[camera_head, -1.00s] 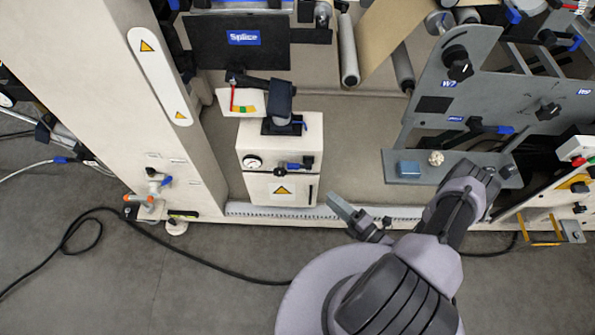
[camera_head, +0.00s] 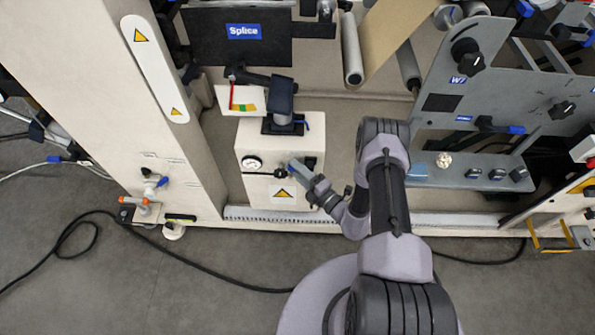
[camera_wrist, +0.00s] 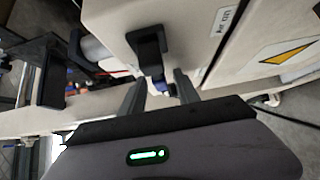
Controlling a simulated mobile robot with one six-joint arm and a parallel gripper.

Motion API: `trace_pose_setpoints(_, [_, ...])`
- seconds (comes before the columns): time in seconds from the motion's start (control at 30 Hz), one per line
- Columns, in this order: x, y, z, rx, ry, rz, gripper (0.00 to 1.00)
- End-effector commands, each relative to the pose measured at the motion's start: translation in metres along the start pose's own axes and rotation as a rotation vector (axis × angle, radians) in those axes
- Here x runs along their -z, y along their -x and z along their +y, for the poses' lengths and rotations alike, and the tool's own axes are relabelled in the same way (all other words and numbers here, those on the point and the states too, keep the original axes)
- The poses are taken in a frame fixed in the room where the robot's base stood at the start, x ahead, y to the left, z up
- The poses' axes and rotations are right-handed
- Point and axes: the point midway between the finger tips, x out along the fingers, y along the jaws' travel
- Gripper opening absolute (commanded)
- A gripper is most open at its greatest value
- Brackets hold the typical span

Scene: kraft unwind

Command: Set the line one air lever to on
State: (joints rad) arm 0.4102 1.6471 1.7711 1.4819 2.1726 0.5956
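The white air cabinet (camera_head: 285,140) stands below the Splice sign, with a round gauge (camera_head: 252,163) and a warning triangle on its front. In the head view my gripper (camera_head: 303,173) is at the cabinet's front and hides most of the lever.
Another valve with blue and orange handles (camera_head: 150,190) is on the left column's foot. A grey shelf (camera_head: 440,178) with small knobs lies to the right. A black cable (camera_head: 190,265) runs over the floor. A black bracket (camera_head: 278,105) stands on the cabinet top.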

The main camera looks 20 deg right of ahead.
Motion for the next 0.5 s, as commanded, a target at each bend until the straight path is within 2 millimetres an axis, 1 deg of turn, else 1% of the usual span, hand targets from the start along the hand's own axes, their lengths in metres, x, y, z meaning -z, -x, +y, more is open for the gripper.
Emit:
trace_pose_setpoints(0.13, [0.0000, 0.0002, 0.0003, 0.000, 0.000, 0.000, 0.38])
trace_pose_setpoints(0.17, [0.0000, 0.0002, 0.0003, 0.000, 0.000, 0.000, 0.34])
trace_pose_setpoints(0.2, [0.0000, 0.0003, 0.0002, 0.000, 0.000, 0.000, 0.26])
trace_pose_setpoints(0.33, [0.0001, 0.0004, 0.0002, 0.000, 0.000, 0.001, 0.01])
trace_pose_setpoints(0.5, [0.0001, 0.0005, 0.0001, 0.000, 0.000, 0.001, 0.00])
